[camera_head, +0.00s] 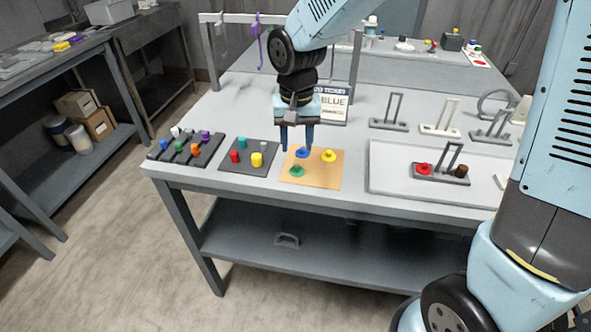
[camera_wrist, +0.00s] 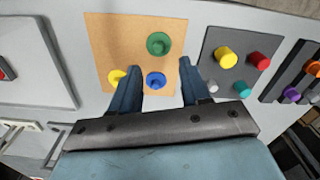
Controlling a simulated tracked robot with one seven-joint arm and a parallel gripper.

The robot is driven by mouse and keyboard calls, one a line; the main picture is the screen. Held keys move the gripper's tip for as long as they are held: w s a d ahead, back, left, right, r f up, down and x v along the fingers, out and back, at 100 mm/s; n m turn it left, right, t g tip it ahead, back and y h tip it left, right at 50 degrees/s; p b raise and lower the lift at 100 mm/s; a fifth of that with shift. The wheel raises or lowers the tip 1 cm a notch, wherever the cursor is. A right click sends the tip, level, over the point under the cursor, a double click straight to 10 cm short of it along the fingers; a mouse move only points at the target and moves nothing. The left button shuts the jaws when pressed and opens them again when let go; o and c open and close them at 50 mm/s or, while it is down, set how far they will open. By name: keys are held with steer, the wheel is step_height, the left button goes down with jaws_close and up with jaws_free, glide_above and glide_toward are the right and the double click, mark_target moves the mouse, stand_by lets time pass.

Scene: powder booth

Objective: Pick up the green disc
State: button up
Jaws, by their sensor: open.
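The green disc (camera_head: 297,171) with a small knob lies on a tan board (camera_head: 318,180) near the table's front edge. A blue disc (camera_head: 302,153) and a yellow disc (camera_head: 328,155) lie behind it on the same board. My gripper (camera_head: 297,150) points down above the back of the board, open and empty. In the wrist view, the green disc (camera_wrist: 158,43) lies beyond my fingertips (camera_wrist: 158,75). The blue disc (camera_wrist: 156,80) shows between the fingers, and the yellow disc (camera_wrist: 117,77) is partly hidden by the left finger.
A dark tray (camera_head: 248,168) with red, yellow and teal cylinders stands left of the board. A slotted dark rack (camera_head: 187,150) with coloured pegs is farther left. A pale tray (camera_head: 400,180) lies to the right.

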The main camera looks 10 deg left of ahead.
mark_target(297, 166)
steer(key=shift+s+d+f, duration=0.1)
steer(key=shift+f, duration=3.1)
jaws_close()
